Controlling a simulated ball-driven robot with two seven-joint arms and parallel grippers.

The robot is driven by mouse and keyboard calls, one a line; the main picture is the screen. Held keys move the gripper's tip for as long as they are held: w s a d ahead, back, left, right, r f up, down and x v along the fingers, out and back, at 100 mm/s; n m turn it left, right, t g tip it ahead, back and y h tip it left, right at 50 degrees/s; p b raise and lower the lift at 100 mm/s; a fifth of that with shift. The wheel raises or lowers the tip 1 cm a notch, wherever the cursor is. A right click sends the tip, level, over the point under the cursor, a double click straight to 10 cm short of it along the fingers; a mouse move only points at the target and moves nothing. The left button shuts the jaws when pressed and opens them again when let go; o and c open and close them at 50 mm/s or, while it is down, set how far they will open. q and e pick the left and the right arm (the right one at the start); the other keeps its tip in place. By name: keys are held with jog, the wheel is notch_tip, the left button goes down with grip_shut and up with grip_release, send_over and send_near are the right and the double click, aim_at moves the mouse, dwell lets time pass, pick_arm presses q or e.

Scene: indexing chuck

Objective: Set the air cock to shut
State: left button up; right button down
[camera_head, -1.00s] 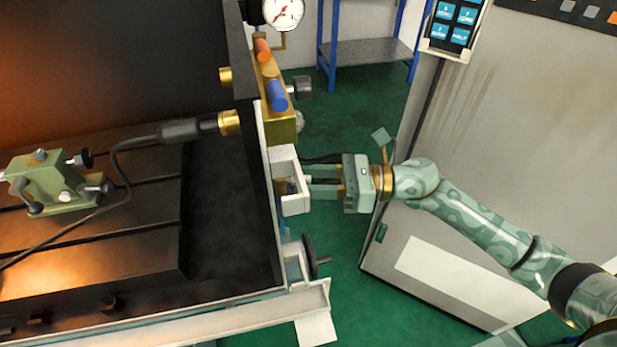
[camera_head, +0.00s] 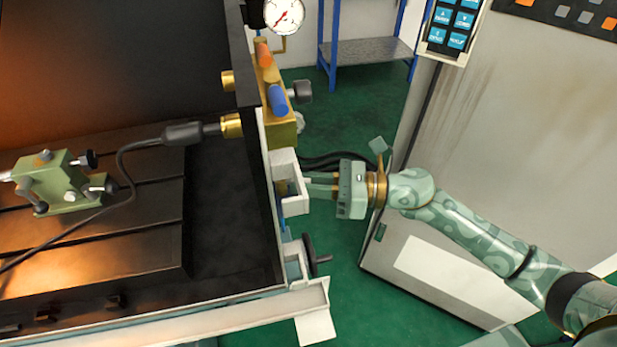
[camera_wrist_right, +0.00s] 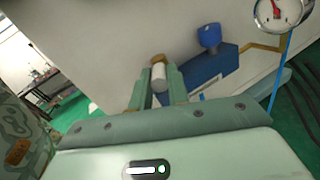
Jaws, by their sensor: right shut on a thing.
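My right gripper (camera_head: 308,186) reaches left into a white bracket (camera_head: 284,162) on the machine's side, below the brass block. In the right wrist view its two fingers (camera_wrist_right: 159,88) are shut on a pale grey cylinder with a tan end (camera_wrist_right: 158,73), which looks like the air cock's handle. The cock's body and its exact setting are hidden by the bracket and gripper in the head view. A blue block (camera_wrist_right: 200,73) with a blue knob (camera_wrist_right: 209,37) sits just right of the fingers in the wrist view. My left gripper is not in view.
The brass block (camera_head: 283,131) above carries orange (camera_head: 263,52) and blue (camera_head: 277,98) handles, near a pressure gauge (camera_head: 284,14). A black handwheel (camera_head: 313,258) is below the gripper. A grey cabinet (camera_head: 470,150) stands right. Dark hoses (camera_head: 330,160) run behind the gripper.

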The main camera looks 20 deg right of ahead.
aim_at(284, 185)
jog(key=m+t+h+p, duration=0.1)
jog(key=s+m+t+h+p, duration=0.1)
jog(key=t+p, duration=0.1)
jog(key=a+m+t+h+p, duration=0.1)
jog(key=m+t, duration=0.1)
jog(key=shift+s+r+p, duration=0.3)
jog(key=shift+r+p, duration=0.05)
jog(key=shift+p, duration=0.05)
jog(key=h, duration=0.1)
jog(key=m+t, duration=0.1)
jog(key=m+t+h+p, duration=0.1)
jog(key=shift+s+a+f+h, duration=0.15)
jog(key=shift+s+a+h, duration=0.1)
jog(key=shift+a+h, duration=0.05)
jog(key=shift+s+a+m+t+h+p, duration=0.15)
jog(key=shift+a+m+t+h+p, duration=0.15)
jog(key=shift+m+t+h, duration=0.5)
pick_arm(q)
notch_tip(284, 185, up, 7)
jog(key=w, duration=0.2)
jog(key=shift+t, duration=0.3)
pick_arm(e)
jog(key=shift+s+a+f+m+t+h, duration=0.15)
jog(key=shift+m+t+h, duration=0.25)
jog(key=shift+h, duration=0.35)
jog(key=shift+s+a+m+t+h, duration=0.1)
jog(key=shift+a+m+t+h, duration=0.1)
jog(key=shift+m+h, duration=0.45)
jog(key=shift+h, duration=0.4)
